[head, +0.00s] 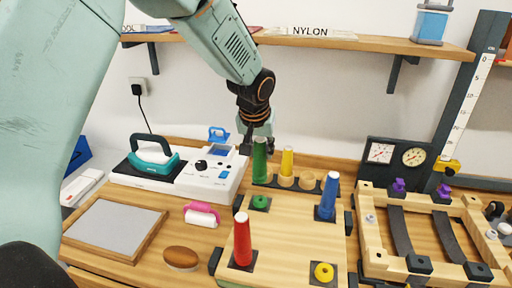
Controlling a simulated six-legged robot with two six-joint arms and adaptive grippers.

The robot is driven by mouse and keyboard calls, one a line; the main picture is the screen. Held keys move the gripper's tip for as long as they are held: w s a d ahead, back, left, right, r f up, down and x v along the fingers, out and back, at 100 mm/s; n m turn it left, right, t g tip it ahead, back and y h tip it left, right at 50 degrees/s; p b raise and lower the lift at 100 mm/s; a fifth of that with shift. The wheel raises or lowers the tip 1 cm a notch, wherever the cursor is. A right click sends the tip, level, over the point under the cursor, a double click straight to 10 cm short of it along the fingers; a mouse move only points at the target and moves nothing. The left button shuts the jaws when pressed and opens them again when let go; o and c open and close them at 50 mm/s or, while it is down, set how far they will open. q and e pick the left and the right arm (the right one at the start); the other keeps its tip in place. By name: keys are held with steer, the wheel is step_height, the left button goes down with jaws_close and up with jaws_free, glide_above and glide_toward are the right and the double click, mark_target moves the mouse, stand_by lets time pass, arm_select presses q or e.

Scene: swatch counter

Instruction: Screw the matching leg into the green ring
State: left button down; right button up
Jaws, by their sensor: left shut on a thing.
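The green leg (260,164) stands upright at the left end of the black rack (317,184). My left gripper (257,143) comes down from above and is shut on its top. I cannot tell whether its foot still sits in the rack. The green ring (260,203) lies on a dark pad on the wooden board (283,236), just in front of the rack, with no leg in it. A yellow leg (287,163) stands in the rack. A blue leg (328,196) and a red leg (242,240) stand upright on the board. The yellow ring (324,272) is empty. My right gripper is out of view.
A white machine (205,178) with a teal-handled iron stands left of the rack. A pink-handled roller (201,214), a brown oval block (181,258) and a framed grey panel (115,231) lie in front. A wooden frame (427,236) is at the right. A shelf (390,45) hangs above.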

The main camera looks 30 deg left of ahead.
mark_target(261, 168)
arm_select(q)
steer(key=f+b, duration=0.1)
steer(key=f, duration=0.1)
steer(key=f+b, duration=0.1)
steer(key=b, duration=0.1)
steer(key=shift+w+d+f, duration=0.1)
steer(key=shift+d+f, duration=0.25)
steer(key=shift+a+f+b, duration=0.15)
steer(key=shift+f+b, duration=0.3)
steer(key=shift+f, duration=0.25)
steer(key=shift+a+f, duration=0.2)
steer(key=shift+f, duration=0.05)
steer(key=shift+d+r, duration=0.1)
steer(key=shift+d, duration=0.15)
steer(key=shift+a, duration=0.3)
steer(key=shift+d, duration=0.25)
steer(key=shift+a, duration=0.1)
steer(key=shift+f, duration=0.35)
